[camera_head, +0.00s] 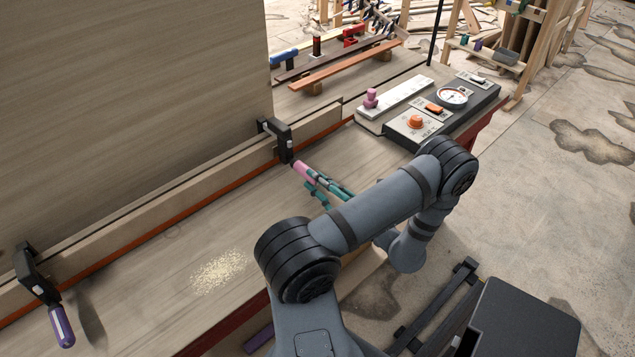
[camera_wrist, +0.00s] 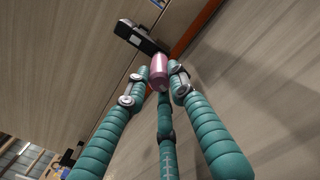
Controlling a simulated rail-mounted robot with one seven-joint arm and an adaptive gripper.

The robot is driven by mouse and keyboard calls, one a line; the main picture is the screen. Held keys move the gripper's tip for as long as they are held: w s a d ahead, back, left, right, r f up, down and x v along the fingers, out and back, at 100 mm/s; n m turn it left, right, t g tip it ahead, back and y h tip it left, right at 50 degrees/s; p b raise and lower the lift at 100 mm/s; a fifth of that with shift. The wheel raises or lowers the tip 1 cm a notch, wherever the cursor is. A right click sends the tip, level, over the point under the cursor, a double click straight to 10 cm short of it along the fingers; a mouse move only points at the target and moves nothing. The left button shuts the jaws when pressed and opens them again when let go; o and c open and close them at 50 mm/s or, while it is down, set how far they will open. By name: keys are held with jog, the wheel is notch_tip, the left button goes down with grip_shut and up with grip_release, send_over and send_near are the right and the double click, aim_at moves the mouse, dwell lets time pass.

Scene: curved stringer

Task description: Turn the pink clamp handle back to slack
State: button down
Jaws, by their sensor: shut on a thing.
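The pink clamp handle (camera_head: 305,171) sticks out from a black clamp (camera_head: 277,138) on the wooden strip beside the tall panel. In the wrist view the pink handle (camera_wrist: 158,72) points toward the camera, with the black clamp body (camera_wrist: 142,38) behind it. My gripper (camera_head: 318,187) has teal fingers and is shut on the handle's near end. In the wrist view the fingers of my gripper (camera_wrist: 160,84) close around the handle from several sides. The exact contact is partly hidden by the fingertips.
A second black clamp with a purple handle (camera_head: 62,326) stands at lower left. A control panel with a dial (camera_head: 452,97) and orange knob (camera_head: 415,121) is at the right end of the bench. Pale shavings (camera_head: 220,271) lie on the bench top (camera_head: 150,290).

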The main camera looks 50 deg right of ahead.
jog(key=shift+s+f, duration=0.1)
jog(key=shift+f, duration=0.2)
jog(key=c, duration=1.7)
grip_release()
jog(key=shift+c, duration=0.2)
jog(key=shift+o, duration=1.1)
jog(key=shift+r, duration=0.1)
jog(key=v, duration=1.2)
